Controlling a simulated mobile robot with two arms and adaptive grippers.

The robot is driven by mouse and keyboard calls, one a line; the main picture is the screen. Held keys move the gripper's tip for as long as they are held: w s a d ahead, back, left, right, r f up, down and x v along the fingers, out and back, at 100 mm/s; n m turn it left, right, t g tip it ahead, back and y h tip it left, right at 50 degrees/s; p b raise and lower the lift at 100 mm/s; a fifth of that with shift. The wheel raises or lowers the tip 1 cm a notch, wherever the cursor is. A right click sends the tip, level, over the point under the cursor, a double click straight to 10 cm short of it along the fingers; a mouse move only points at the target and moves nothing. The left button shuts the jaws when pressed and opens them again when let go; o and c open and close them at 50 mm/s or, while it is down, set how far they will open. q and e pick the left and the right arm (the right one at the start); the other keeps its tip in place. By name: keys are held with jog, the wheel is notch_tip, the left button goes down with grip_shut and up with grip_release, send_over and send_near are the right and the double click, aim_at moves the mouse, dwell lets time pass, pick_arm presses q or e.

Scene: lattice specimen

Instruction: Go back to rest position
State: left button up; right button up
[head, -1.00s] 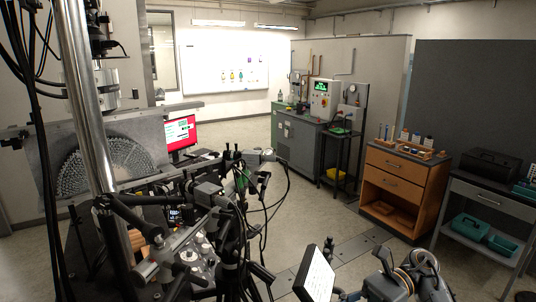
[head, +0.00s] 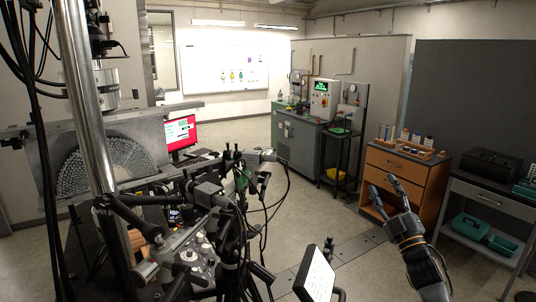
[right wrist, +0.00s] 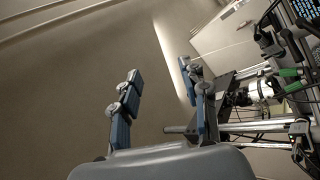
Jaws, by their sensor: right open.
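My right gripper (head: 384,197) is at the lower right of the head view, raised over the floor in front of the wooden drawer cabinet. Its fingers are spread apart with nothing between them. In the right wrist view the two blue-padded fingers of my right gripper (right wrist: 160,100) stand wide apart, with bare floor between them. My left gripper does not show in the head view. The lattice specimen (head: 110,160), a grey half-round part, stands at the left behind the steel column.
A camera rig (head: 225,200) with cables and clamps fills the lower middle. A white panel (head: 318,280) stands at the bottom centre. The wooden cabinet (head: 395,168) and a grey table (head: 485,190) with teal bins (head: 470,228) line the right. The central floor (head: 305,215) is clear.

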jog(key=w+d+f+m+g+h, duration=0.35)
jog(key=d+f+m+h, duration=0.2)
jog(key=f+m, duration=0.35)
jog(key=s+a+f+g+b, duration=0.1)
jog(key=s+f+g+b, duration=0.3)
jog(key=f, duration=1.1)
jog(key=s+a+f+m+g, duration=0.15)
jog(key=s+f, duration=0.45)
jog(key=f, duration=0.9)
jog(key=s+a+f+g+b, duration=0.1)
jog(key=s+f+g+b, duration=0.2)
jog(key=f, duration=1.2)
jog(key=s+a+f+g+b, duration=0.2)
jog(key=s+f, duration=1)
jog(key=s+a+f+g+b, duration=0.1)
jog(key=s+a+f+g, duration=0.15)
jog(key=s+f, duration=0.85)
jog(key=s+a+f+g+b, duration=0.1)
jog(key=s+f, duration=0.3)
jog(key=s, duration=0.6)
jog(key=s+a+f+g+b, duration=0.1)
jog(key=s+f, duration=0.4)
jog(key=s, duration=0.5)
jog(key=s+a+f+g+b, duration=0.2)
jog(key=s+f+g, duration=0.2)
jog(key=s, duration=0.7)
jog(key=shift+f+y, duration=0.45)
jog(key=shift+f, duration=0.1)
jog(key=shift+s, duration=0.1)
